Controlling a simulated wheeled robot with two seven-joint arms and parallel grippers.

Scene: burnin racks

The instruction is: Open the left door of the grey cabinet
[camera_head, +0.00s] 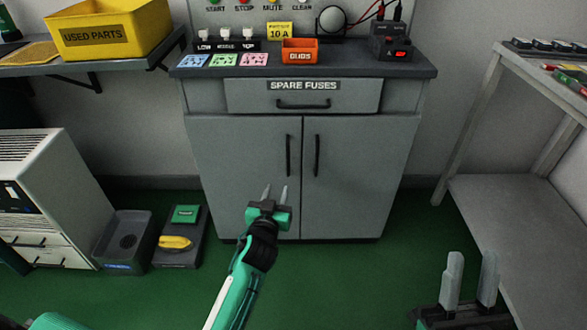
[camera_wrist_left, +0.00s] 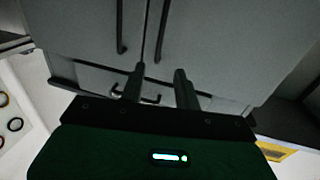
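The grey cabinet (camera_head: 343,190) stands against the back wall with both doors shut. Its left door (camera_head: 240,165) has a dark vertical handle (camera_head: 289,155) near the middle seam. The right door has a matching handle (camera_head: 317,156) just beside it. My left gripper (camera_head: 275,190) is open and empty, its fingers pointing toward the cabinet, below the handles in the head view. In the left wrist view, which looks upside down, the fingers (camera_wrist_left: 159,88) are apart with nothing between them touching. My right gripper (camera_head: 470,278) is open and empty at the lower right, away from the cabinet.
A shut drawer (camera_head: 350,96) labelled SPARE FUSES sits above the doors. An orange bin (camera_head: 300,51) and small items stand on top. A black tray (camera_head: 125,240) and a scale-like box (camera_head: 180,252) lie on the green floor at left. A grey table (camera_head: 520,200) stands at right.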

